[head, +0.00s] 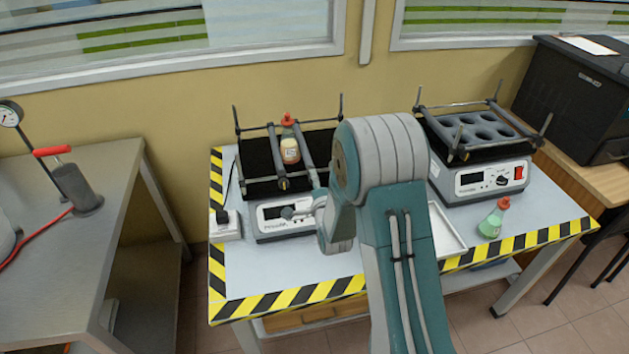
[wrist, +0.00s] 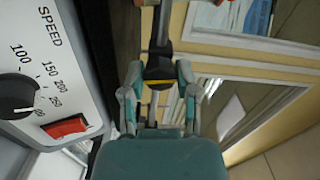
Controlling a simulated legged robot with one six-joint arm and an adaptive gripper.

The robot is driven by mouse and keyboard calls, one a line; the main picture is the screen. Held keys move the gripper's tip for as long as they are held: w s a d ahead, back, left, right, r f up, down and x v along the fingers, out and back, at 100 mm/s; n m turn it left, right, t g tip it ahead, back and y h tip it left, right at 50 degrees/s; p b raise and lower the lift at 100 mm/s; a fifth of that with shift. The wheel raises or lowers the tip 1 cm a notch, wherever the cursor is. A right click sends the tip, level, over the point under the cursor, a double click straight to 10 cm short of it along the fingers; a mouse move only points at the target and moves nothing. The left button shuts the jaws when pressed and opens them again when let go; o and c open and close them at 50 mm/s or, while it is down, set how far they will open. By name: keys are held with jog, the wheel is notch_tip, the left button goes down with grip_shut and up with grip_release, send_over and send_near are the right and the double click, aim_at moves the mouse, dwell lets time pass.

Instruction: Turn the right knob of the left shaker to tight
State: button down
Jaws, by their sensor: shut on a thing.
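The left shaker (head: 285,217) stands on the table in the head view, with a dark platform and clamp bars around a bottle. Its front panel (wrist: 40,75) fills the left of the wrist view, with a speed dial and red switch. In the wrist view, my gripper (wrist: 159,78) is shut on the right knob (wrist: 158,68), a dark knob with a yellow mark below it. A finger lies on each side of the knob. In the head view my arm covers the right part of this shaker, and the grip is hard to make out.
A bottle with a red cap (head: 290,149) stands between the clamp bars. The right shaker (head: 482,180) holds a rack with round holes. A green flask (head: 491,223) and a white tray (head: 447,240) are near the table's front. A socket box (head: 226,228) sits at left.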

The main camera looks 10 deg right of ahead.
jog(key=shift+f+m, duration=0.15)
jog(key=shift+m, duration=0.65)
jog(key=shift+c, duration=1.8)
grip_release()
jog(key=s, duration=1.2)
jog(key=shift+w, duration=0.1)
